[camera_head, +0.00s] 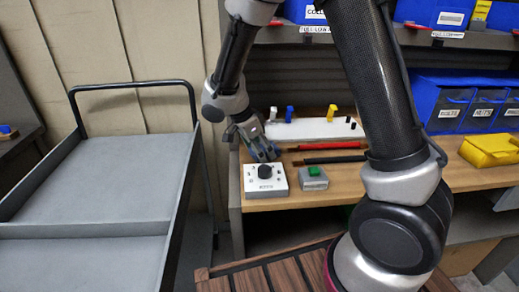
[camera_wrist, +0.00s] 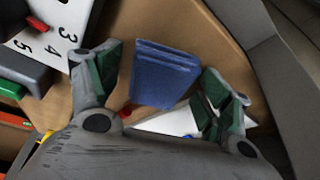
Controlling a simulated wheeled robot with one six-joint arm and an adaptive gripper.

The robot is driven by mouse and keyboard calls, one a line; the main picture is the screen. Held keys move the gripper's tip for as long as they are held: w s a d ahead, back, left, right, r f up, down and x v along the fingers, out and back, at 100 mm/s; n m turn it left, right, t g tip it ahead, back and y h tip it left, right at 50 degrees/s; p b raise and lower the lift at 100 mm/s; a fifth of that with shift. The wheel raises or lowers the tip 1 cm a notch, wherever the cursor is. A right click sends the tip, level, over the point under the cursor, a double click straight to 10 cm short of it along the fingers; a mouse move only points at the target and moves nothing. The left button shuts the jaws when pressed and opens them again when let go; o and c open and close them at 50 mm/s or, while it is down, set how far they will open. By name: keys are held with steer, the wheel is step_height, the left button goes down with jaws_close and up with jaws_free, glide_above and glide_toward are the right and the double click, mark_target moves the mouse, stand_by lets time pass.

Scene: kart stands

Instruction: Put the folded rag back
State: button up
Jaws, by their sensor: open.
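The folded rag (camera_wrist: 165,75) is a blue block of stacked layers. In the wrist view it lies between the two spread fingers of my gripper (camera_wrist: 168,80), with space visible on both sides. My gripper (camera_head: 258,148) is open at the left end of the wooden bench top (camera_head: 345,181) in the head view, just behind the white dial box (camera_head: 265,180). The rag is mostly hidden by the fingers there. I cannot tell whether the rag touches the bench.
A grey box with a green button (camera_head: 313,177) stands right of the dial box. Red and black tools (camera_head: 330,147) and a white board with pegs (camera_head: 312,130) lie behind. A yellow bin (camera_head: 489,150) is at right. A grey cart (camera_head: 105,180) stands left.

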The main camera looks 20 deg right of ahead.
steer(key=w+v, duration=0.1)
steer(key=v, duration=1.2)
steer(key=s+d+r+n+y, duration=0.1)
steer(key=s+d+r+n, duration=0.3)
steer(key=d, duration=0.3)
steer(key=s+d+r+n+y, duration=0.2)
steer(key=s+d+r+n, duration=0.15)
steer(key=s+d, duration=0.3)
steer(key=s+d+n+t, duration=0.1)
steer(key=s+d+n, duration=0.3)
steer(key=s, duration=0.2)
steer(key=s+d+r+n+t+y, duration=0.1)
steer(key=s+d+n+t, duration=0.1)
steer(key=s+d+n, duration=0.2)
steer(key=s, duration=0.2)
steer(key=shift+s+r+t, duration=0.25)
steer(key=shift+r+t, duration=0.05)
steer(key=shift+r, duration=0.05)
steer(key=shift+c, duration=0.2)
